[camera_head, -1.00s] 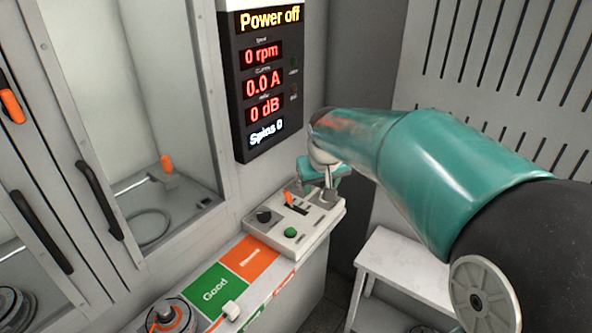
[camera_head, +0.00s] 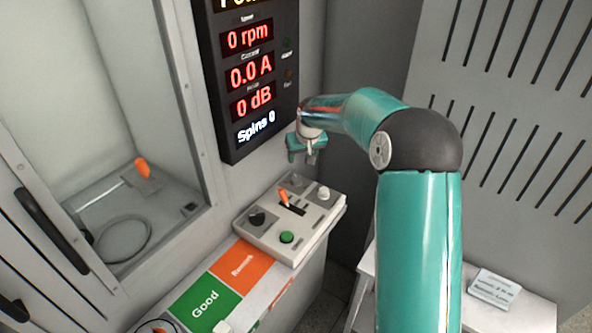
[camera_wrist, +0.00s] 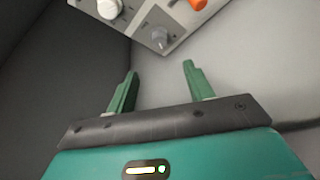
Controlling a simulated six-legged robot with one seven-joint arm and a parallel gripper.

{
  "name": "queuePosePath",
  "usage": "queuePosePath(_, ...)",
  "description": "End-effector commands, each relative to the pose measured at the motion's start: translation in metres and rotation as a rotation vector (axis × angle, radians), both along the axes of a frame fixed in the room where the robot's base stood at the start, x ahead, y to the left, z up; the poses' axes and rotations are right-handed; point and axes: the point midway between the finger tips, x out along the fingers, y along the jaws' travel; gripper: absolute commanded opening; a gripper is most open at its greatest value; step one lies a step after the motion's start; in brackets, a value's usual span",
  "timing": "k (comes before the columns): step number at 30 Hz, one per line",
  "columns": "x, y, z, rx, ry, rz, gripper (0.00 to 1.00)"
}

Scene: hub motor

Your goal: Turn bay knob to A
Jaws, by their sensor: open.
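The control box (camera_head: 300,238) carries a dark knob (camera_head: 257,216) at its left and a pale knob (camera_head: 323,193) at its back right. The wrist view shows a grey knob (camera_wrist: 160,38) near the box's edge and a larger white knob (camera_wrist: 109,8) beside it. I cannot tell which is the bay knob, and no A mark can be read. My gripper (camera_head: 302,158) is above the back of the box, apart from it. In the wrist view its green fingers (camera_wrist: 160,70) are open and empty, with the grey knob beyond the gap between them.
An orange lever (camera_head: 283,196) and a green button (camera_head: 287,237) are also on the box. The display (camera_head: 250,85) stands behind, reading 0 rpm. Green Good (camera_head: 203,303) and orange Rework (camera_head: 243,263) panels lie in front. A white stool (camera_head: 510,305) stands at right.

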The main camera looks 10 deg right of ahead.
Motion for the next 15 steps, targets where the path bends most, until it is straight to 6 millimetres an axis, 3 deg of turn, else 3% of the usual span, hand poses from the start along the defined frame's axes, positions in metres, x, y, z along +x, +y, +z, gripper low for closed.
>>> queuePosePath(8,0.004,0.001,-0.021,0.004,0.005,0.0,0.52)
queuePosePath(15,0.019,0.005,-0.063,0.004,0.006,0.0,0.52)
